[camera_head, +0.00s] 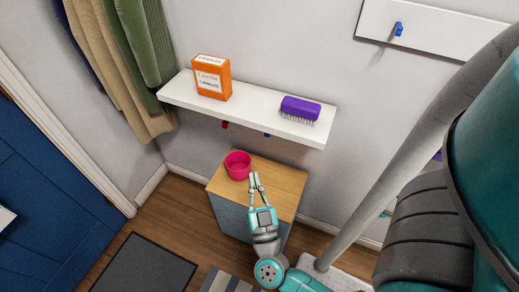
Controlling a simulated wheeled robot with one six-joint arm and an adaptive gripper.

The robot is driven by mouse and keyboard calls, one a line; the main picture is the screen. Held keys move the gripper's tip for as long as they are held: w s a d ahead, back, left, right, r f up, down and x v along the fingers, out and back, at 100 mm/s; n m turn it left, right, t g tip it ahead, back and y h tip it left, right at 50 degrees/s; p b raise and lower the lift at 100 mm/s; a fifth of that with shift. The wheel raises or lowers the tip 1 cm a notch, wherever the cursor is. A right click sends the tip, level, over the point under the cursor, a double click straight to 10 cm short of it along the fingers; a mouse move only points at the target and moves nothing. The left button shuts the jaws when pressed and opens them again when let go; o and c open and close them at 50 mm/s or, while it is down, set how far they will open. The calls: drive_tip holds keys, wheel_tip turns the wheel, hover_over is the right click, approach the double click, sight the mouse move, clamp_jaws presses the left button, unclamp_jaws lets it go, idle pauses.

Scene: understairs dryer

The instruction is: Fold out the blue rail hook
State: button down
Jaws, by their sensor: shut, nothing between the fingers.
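Two blue hooks are in view. One small blue hook (398,29) is on a white board (440,35) on the wall at the upper right; another small blue piece (267,135) sits under the front edge of the white shelf. I cannot tell which is the rail hook, nor how far either is folded. My gripper (255,175) is shut and empty, over the wooden cabinet top, below the shelf in the picture. It is apart from both blue pieces, and nearer to the one under the shelf.
The white shelf (180,93) holds an orange box (211,78) and a purple brush (300,108). A red piece (225,125) is under it. A pink bowl (238,165) stands on the cabinet (285,182) beside my gripper. Coats (140,50) hang at left. A grey pipe crosses at right.

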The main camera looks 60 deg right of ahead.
drive_tip(key=w+d+f+m+g+h, duration=0.2)
drive_tip(key=w+d+m+g, duration=0.25)
drive_tip(key=d+g, duration=0.45)
drive_tip(key=m+g+y, duration=0.2)
drive_tip(key=g+y, duration=0.1)
drive_tip(key=g, duration=0.2)
approach(265, 135)
wheel_tip(265, 135, up, 4)
drive_tip(key=x, duration=1)
drive_tip(key=shift+w+f, duration=0.1)
drive_tip(key=shift+f, duration=0.05)
drive_tip(key=shift+a+f, duration=0.1)
drive_tip(key=shift+a+f+t+h, duration=0.15)
drive_tip(key=shift+a+f+h, duration=0.3)
drive_tip(key=shift+f, duration=0.4)
drive_tip(key=shift+a+f+t+h, duration=0.15)
drive_tip(key=shift+a+f+h, duration=0.25)
drive_tip(key=shift+f, duration=0.55)
